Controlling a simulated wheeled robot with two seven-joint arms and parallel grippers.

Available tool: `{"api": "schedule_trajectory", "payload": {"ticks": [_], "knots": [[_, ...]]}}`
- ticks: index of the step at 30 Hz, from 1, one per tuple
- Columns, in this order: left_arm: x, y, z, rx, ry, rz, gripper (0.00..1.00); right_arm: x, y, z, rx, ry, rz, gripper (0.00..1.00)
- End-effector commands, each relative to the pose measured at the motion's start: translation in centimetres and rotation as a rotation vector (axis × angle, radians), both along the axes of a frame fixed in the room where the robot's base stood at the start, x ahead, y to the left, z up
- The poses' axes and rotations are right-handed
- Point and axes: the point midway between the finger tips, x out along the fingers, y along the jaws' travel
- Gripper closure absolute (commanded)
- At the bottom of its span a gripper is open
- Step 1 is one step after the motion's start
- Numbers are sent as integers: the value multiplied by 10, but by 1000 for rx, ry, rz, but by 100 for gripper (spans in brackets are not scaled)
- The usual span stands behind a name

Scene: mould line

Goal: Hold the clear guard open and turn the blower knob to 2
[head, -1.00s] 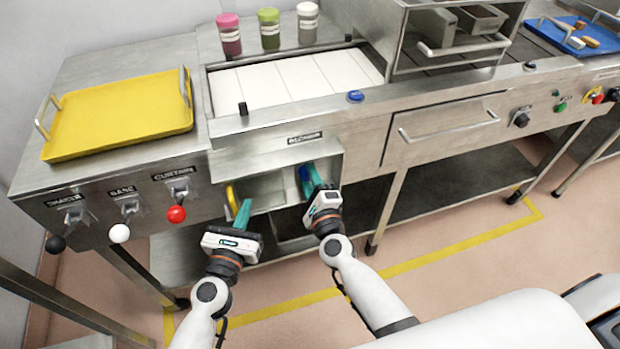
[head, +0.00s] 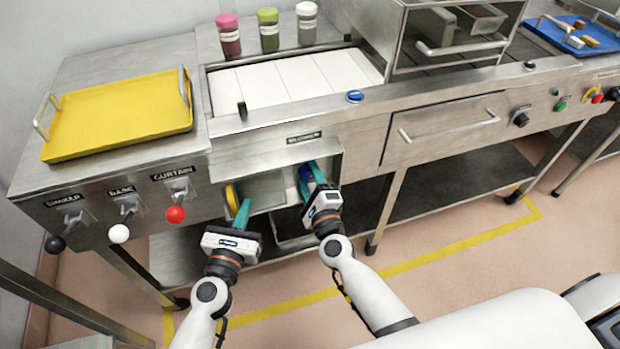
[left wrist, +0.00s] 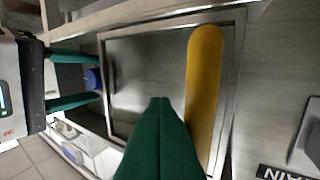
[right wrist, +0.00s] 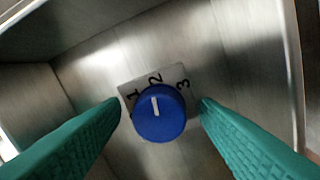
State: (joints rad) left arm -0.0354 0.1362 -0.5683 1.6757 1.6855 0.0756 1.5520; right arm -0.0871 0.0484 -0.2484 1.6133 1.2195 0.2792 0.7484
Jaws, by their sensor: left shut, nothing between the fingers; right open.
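The blue blower knob (right wrist: 158,116) shows in the right wrist view on a plate marked 1, 2 and 3. Its white line points up towards 2, leaning slightly to the 1 side. My right gripper (right wrist: 160,105) is open, with one finger on either side of the knob and a visible gap to each. In the head view it reaches into the recess (head: 268,195). My left gripper (head: 243,210) is shut and empty beside a yellow bar (left wrist: 204,90) at the recess's left. I cannot clearly make out the clear guard's pane or whether fingertip and bar touch.
Levers with black, white and red balls (head: 176,214) stand left of the recess. A yellow tray (head: 120,115) lies on the bench above. A drawer-like panel with a handle (head: 450,128) is to the right. The floor in front has free room.

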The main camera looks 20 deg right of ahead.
Motion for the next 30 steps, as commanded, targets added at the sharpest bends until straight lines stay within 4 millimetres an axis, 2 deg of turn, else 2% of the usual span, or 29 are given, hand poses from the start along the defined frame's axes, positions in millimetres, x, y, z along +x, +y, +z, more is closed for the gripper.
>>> {"api": "schedule_trajectory", "payload": {"ticks": [5,12,18,23,30], "knots": [[1,2,0,1,0,6,100,-24,0,-3,0,3,0,44],[1,2,0,2,0,6,100,-76,0,-5,-1,4,1,44],[1,2,0,1,0,5,100,-107,0,-7,-1,3,0,44],[1,2,0,1,0,5,100,-118,0,-7,0,1,-1,44],[1,2,0,1,0,5,100,-119,0,-7,0,1,-1,44]]}}
